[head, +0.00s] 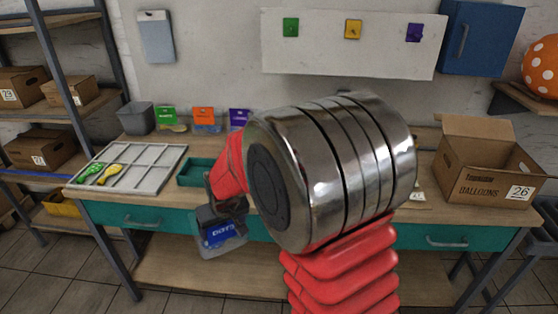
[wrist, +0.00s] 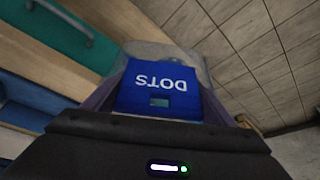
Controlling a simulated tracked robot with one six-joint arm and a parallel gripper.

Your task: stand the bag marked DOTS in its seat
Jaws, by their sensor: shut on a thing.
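The bag marked DOTS (head: 222,237) is a clear pouch with a blue header. My gripper (head: 228,208) is shut on it and holds it in the air in front of the bench's teal front. In the wrist view the blue header (wrist: 158,88) lies between the fingers, its lettering upside down, and the clear pouch extends beyond. On the bench stand a green-topped bag (head: 166,118), an orange-topped bag (head: 205,119) and a purple-topped bag (head: 239,120), in a row at the back. My arm hides the bench to the right of them, and I cannot make out the DOTS seat.
A grey sorting tray (head: 150,170) with green and yellow balloons lies at the bench's left. An empty-looking teal tray (head: 196,174) lies beside it. A grey bin (head: 136,118) stands behind. An open balloon carton (head: 487,170) stands at the right.

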